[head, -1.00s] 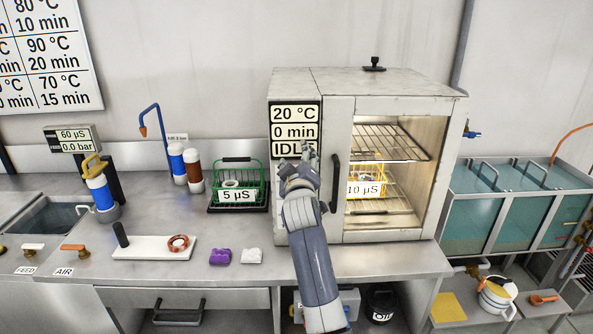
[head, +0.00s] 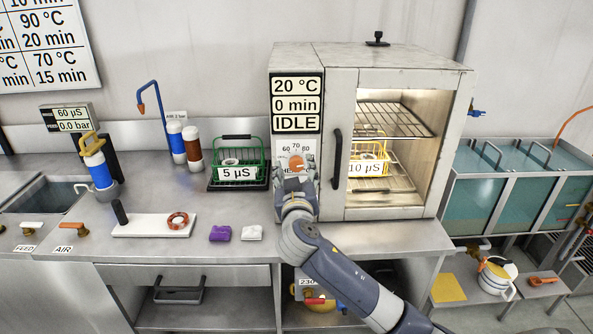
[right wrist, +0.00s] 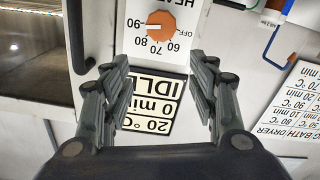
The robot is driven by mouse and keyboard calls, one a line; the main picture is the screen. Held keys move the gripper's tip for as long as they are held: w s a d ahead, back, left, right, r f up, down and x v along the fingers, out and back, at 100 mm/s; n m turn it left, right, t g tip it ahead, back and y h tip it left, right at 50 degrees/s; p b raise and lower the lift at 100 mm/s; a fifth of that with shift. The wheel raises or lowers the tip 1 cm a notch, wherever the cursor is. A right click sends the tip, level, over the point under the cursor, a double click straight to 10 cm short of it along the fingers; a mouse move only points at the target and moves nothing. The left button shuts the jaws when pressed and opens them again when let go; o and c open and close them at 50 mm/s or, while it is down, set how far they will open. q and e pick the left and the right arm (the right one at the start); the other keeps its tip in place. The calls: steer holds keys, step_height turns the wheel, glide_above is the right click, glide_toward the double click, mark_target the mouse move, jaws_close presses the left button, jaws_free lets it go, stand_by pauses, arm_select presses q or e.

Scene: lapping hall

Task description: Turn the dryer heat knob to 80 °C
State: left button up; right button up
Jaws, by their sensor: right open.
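The dryer (head: 440,90) stands on the bench, its display (head: 296,104) reading 20 °C, 0 min, IDLE. Below the display is the orange heat knob (head: 296,162) on a white dial plate with marks such as 60 and 70. In the right wrist view the knob (right wrist: 160,26) shows upside down, with marks OFF, 60, 70, 80 and 90 around it. My right gripper (head: 295,178) is open just below and in front of the knob. In the right wrist view its fingers (right wrist: 158,80) are spread and empty, apart from the knob. My left gripper is not in view.
The dryer's dark door handle (head: 337,158) is close to the right of the knob. A green rack (head: 238,160) labelled 5 µS stands to the left. A yellow rack (head: 368,150) labelled 10 µS is inside the dryer. Purple (head: 220,233) and white cloths lie on the bench front.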

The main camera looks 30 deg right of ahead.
mark_target(297, 165)
step_height(297, 165, down, 4)
steer(key=s+r+m, duration=0.1)
steer(key=s+m, duration=0.1)
steer(key=s, duration=0.1)
steer(key=x, duration=0.3)
steer(key=p+x, duration=0.1)
steer(key=x, duration=0.2)
steer(key=a+p+x, duration=0.1)
steer(key=x, duration=0.2)
steer(key=shift+w+f, duration=0.2)
steer(key=shift+w, duration=0.1)
steer(key=shift+w+d+f, duration=0.1)
steer(key=shift+w+d, duration=0.3)
steer(key=shift+w, duration=0.2)
steer(key=c, duration=1.1)
